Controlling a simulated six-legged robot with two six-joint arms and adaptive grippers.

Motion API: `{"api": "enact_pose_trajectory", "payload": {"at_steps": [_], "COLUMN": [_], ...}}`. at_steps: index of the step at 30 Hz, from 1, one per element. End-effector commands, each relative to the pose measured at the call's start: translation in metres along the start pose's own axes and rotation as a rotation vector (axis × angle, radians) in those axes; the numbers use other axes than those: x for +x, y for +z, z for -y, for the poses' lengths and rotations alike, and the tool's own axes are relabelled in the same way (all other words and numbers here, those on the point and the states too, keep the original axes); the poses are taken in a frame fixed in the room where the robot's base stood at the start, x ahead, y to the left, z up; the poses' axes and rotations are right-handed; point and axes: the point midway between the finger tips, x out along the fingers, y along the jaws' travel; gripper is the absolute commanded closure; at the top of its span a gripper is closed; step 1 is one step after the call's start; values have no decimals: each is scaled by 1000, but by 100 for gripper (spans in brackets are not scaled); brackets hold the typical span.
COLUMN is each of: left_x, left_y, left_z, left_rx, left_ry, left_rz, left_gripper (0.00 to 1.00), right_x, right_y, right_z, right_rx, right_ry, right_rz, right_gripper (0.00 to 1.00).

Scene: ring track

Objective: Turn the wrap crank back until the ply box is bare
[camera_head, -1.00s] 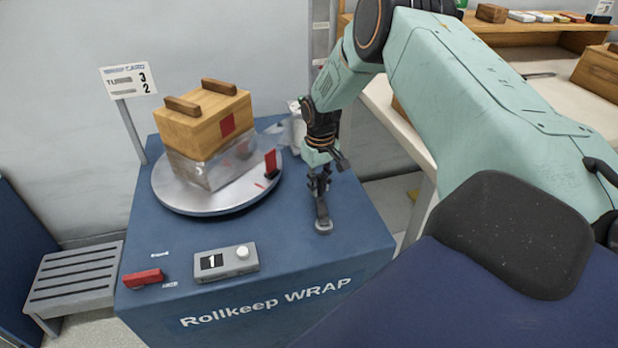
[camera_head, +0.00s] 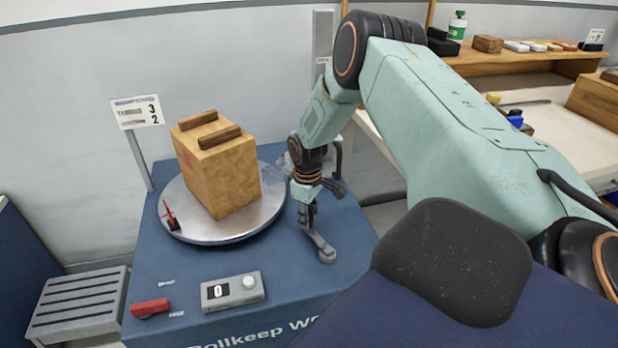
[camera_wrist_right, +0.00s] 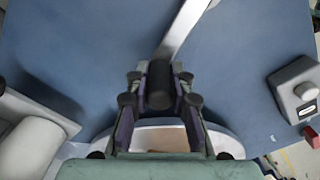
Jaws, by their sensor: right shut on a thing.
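The ply box (camera_head: 228,178) stands on the round metal turntable (camera_head: 200,228), two wooden battens on its lid. Its visible sides show no film. A little clear film (camera_head: 284,163) shows between the turntable and my right arm. My right gripper (camera_head: 307,214) is shut on the crank's upright handle. The crank arm (camera_head: 317,239) runs from the handle towards the front of the blue machine top. In the right wrist view the dark handle (camera_wrist_right: 160,85) sits between the fingers, with the grey crank arm (camera_wrist_right: 187,25) beyond. My left gripper is out of view.
A counter (camera_head: 232,291) on the machine top reads 0. A red lever (camera_head: 151,308) is left of it. A red marker (camera_head: 170,215) stands at the turntable's left edge. A bench with small items is at right.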

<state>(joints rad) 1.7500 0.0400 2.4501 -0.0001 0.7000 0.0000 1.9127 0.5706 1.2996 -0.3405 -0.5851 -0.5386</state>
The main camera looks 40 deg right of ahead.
Motion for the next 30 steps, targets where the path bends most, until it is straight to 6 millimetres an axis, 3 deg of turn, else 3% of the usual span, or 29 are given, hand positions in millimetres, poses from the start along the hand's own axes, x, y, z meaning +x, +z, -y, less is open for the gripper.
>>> {"api": "enact_pose_trajectory", "payload": {"at_steps": [5, 30], "left_x": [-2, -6], "left_y": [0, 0], "left_z": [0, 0], "left_rx": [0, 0], "left_ry": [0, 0], "left_rz": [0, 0], "left_gripper": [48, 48], "right_x": [-1, 0], "right_y": [-6, -10], "right_z": [11, 22], "right_rx": [-107, -100], "right_ry": [0, -1], "right_rz": [-3, -3], "right_gripper": [100, 100]}}
